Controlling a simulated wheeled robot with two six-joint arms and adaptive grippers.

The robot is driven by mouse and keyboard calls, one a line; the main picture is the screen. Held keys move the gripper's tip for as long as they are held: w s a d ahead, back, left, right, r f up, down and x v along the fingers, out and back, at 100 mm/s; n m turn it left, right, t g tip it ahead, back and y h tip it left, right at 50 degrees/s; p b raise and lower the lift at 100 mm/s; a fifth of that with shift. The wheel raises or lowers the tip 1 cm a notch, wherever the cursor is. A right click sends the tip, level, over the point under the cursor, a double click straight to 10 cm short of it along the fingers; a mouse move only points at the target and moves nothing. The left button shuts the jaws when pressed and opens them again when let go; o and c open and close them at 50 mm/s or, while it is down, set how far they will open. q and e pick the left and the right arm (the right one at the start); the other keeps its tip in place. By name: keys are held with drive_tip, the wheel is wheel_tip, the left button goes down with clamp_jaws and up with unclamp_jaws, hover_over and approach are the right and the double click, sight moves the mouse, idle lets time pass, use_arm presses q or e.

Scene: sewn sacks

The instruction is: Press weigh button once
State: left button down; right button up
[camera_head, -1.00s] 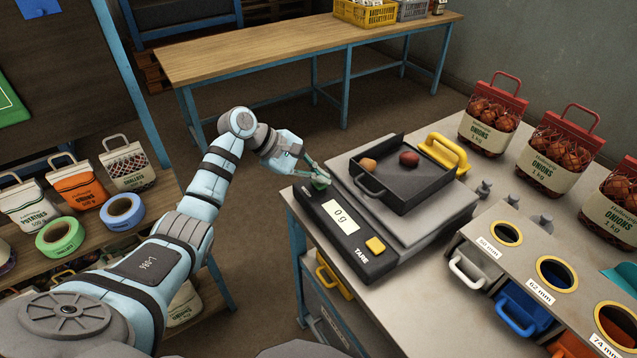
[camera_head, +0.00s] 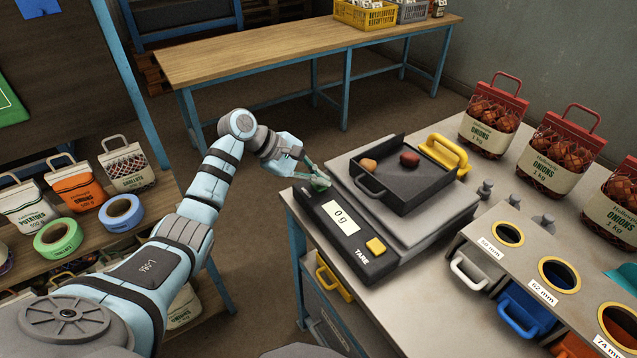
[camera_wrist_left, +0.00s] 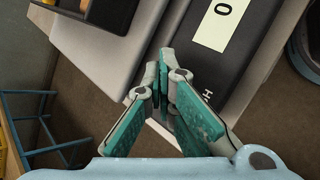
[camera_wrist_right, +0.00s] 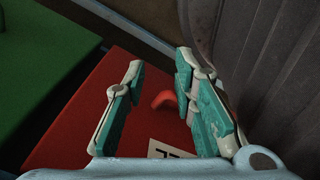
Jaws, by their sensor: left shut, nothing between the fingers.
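The black scale panel (camera_head: 350,240) has a white display (camera_head: 342,218) reading 0 g and a yellow button marked TARE (camera_head: 376,246). My left gripper (camera_head: 319,183) is shut and empty at the far left end of this panel. In the left wrist view its fingertips (camera_wrist_left: 168,62) are together over the panel (camera_wrist_left: 240,62), beside a partly visible label ending in H. The weigh button is hidden behind the fingers, and I cannot tell whether they touch it. My right gripper (camera_wrist_right: 160,65) is open and empty above a red surface (camera_wrist_right: 80,120).
A black tray (camera_head: 425,190) with two tubers, one tan and one red, sits on the scale's grey platform. A yellow handle (camera_head: 446,152) stands behind it. Onion bags (camera_head: 493,118) and a sizing rack (camera_head: 520,262) are at the right. Bags and tape rolls (camera_head: 121,212) fill the left shelf.

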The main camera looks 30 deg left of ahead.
sight(319, 187)
use_arm(q)
drive_tip(key=shift+r+p, duration=0.3)
drive_tip(key=shift+r, duration=0.55)
wheel_tip(319, 187, up, 5)
drive_tip(key=shift+p, duration=1.25)
